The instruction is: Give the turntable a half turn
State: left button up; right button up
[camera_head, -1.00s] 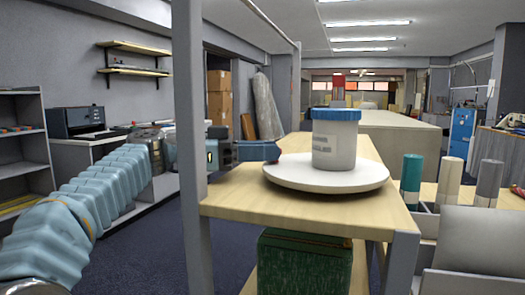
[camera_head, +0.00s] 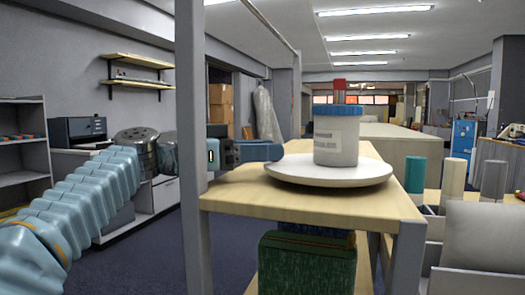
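The turntable is a round white disc (camera_head: 300,174) on the top of a light wood shelf unit (camera_head: 270,200). A white tub (camera_head: 336,150) with a blue lid and a grey label stands upright on it. My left gripper (camera_head: 268,151) reaches in from the left behind the grey post, level with the tub's lower part. Its tip is at the turntable's left far edge; I cannot tell whether it touches. Its fingers show side-on, so their gap is hidden. My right gripper is out of view.
A grey upright post (camera_head: 190,150) stands in front of my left wrist. Teal, cream and grey cylinders (camera_head: 454,175) stand to the right, beside grey panels (camera_head: 485,235). The shelf top in front of the turntable is clear.

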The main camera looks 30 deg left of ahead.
pick_arm(q)
jog(key=shift+a, duration=0.1)
jog(key=b+v, duration=0.1)
jog(key=v, duration=1.2)
jog(key=shift+s+a, duration=0.25)
jog(key=shift+s, duration=0.05)
